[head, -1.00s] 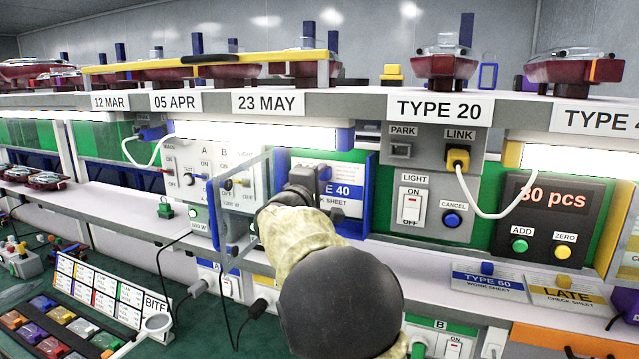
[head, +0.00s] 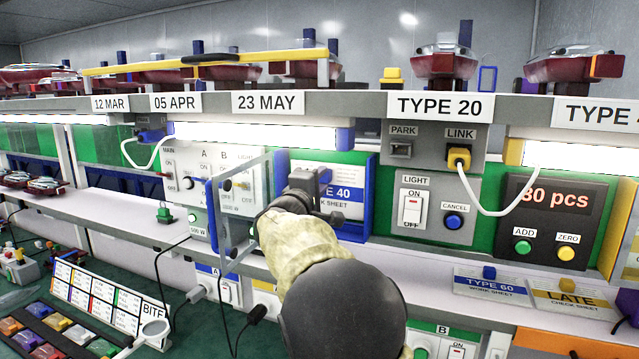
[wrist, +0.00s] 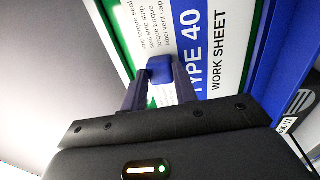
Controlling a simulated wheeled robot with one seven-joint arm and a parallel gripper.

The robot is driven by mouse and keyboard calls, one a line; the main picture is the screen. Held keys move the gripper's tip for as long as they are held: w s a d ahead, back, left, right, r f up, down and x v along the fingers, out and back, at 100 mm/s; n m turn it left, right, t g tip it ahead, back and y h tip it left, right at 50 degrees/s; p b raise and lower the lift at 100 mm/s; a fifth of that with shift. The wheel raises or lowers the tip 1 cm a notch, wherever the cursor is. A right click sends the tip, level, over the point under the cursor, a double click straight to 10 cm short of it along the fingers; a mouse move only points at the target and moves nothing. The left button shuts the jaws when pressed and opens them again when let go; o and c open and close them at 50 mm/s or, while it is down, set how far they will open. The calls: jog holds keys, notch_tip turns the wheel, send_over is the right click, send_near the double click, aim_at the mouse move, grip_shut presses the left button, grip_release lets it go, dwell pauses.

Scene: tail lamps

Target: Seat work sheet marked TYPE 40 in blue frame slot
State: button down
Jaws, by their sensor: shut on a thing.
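The TYPE 40 work sheet (head: 350,203), white with a blue band, stands upright at the blue frame (head: 369,185) on the back wall. In the wrist view, the sheet (wrist: 222,60) shows its lettering sideways, with the blue frame (wrist: 283,60) beside it. My gripper (head: 328,198) is in front of the sheet and hides its left part. In the wrist view, my gripper (wrist: 160,82) is shut on the sheet's blue tab (wrist: 160,68). I cannot tell whether the sheet rests fully against the frame's back.
A clear blue-edged door (head: 238,205) stands open at the frame's left, close beside my arm. A light switch panel (head: 412,208) is to the right. TYPE 60 (head: 490,287) and LATE (head: 570,298) sheets lie lower right. A lit shelf (head: 255,133) runs above.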

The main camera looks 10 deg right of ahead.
jog(key=shift+r, duration=0.15)
jog(key=shift+f+b, duration=1.6)
jog(key=shift+b, duration=0.7)
jog(key=c, duration=1)
grip_release()
jog(key=shift+a, duration=0.1)
jog(key=b+v, duration=0.2)
jog(key=v, duration=0.3)
jog(key=b+v, duration=0.2)
jog(key=v, duration=0.4)
jog(key=b+v, duration=0.2)
jog(key=v, duration=0.4)
jog(key=shift+s+r, duration=0.2)
jog(key=shift+r, duration=0.05)
